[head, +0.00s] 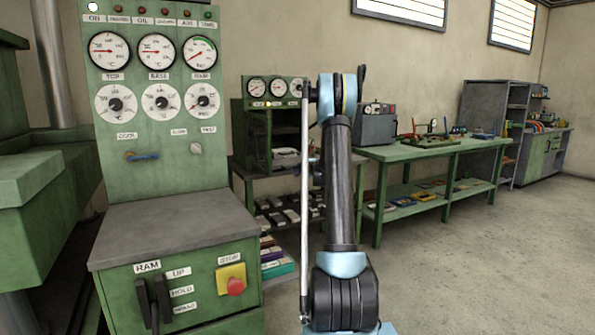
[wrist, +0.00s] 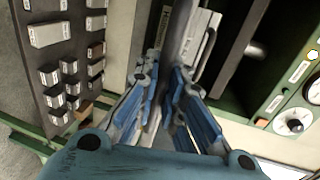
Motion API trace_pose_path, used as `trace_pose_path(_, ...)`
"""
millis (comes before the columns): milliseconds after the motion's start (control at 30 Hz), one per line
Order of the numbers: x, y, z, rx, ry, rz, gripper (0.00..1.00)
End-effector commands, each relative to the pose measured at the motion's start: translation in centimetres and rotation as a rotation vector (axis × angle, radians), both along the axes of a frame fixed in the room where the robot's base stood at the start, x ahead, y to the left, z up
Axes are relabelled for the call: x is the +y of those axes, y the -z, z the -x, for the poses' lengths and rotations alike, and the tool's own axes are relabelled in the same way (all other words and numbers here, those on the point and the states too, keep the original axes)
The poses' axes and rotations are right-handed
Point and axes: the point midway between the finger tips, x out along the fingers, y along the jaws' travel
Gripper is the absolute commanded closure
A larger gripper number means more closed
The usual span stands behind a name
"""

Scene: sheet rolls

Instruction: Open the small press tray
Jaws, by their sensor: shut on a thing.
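The small press (head: 272,103) is the green machine with dials behind my arm in the head view. Its dark opening (wrist: 243,50) and dials show at the right of the wrist view. A pale grey tray part (head: 287,157) shows low in the opening in the head view. In the wrist view, a grey upright piece of the tray (wrist: 181,32) runs between my fingers. My gripper (wrist: 166,78) is shut on it; the exact grip point is hard to see. In the head view my arm hides most of the gripper and part of the tray.
A large green control console (head: 160,180) with levers and a red stop button stands close at the left. Small labelled blocks lie on a lower shelf (wrist: 58,75) below the press. A green workbench (head: 430,150) stands to the right. The floor (head: 480,270) at the right is clear.

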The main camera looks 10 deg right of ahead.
Motion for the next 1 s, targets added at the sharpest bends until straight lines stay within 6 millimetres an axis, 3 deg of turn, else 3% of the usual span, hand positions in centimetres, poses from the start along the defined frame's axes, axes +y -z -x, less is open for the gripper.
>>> trace_pose_path(67, 0.0, 0.1, 0.0, 0.0, 0.0, 0.002, 1.0)
trace_pose_path(100, 0.0, 0.1, 0.0, 0.0, 0.0, 0.002, 0.86)
trace_pose_path(200, 0.0, 0.1, 0.0, 0.001, 0.0, 0.001, 0.7)
trace_pose_path(633, -0.2, -0.1, 0.6, 0.0, 0.0, 0.0, 0.7)
trace_pose_path(1000, -2.1, -1.4, 6.6, 0.001, 0.001, 0.001, 0.7)
